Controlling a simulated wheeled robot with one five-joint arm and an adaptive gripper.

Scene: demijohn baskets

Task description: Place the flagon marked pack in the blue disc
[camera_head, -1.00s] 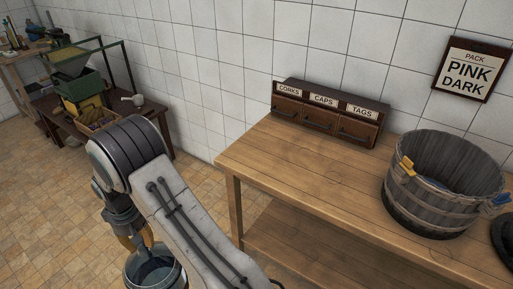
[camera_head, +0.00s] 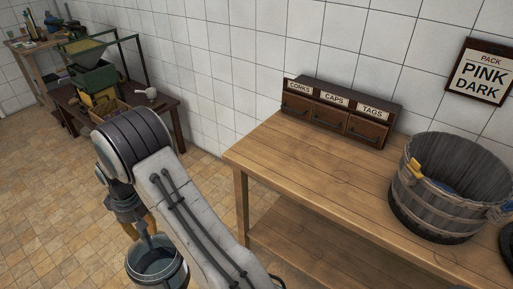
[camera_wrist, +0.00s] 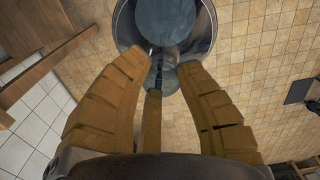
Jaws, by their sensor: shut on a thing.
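A sign (camera_head: 482,72) on the wall reads "PACK PINK DARK". My gripper (camera_head: 148,240) hangs low at the left, and its yellow fingers point down. In the wrist view the fingers (camera_wrist: 162,68) are shut on the narrow neck of a grey-blue, glassy flagon (camera_wrist: 163,26). Its wide body sits in a round grey metal bucket-like casing, which also shows below my gripper in the head view (camera_head: 158,262). It appears to hang over the tiled floor. No label on it is readable. No blue disc is visible.
A wooden bench (camera_head: 330,185) stands at the right, its near left part bare. On it are a drawer box (camera_head: 340,115) marked CORKS, CAPS, TAGS and a grey wooden tub (camera_head: 435,205) with blue and orange parts. A dark table (camera_head: 165,112) with green equipment stands at the far left.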

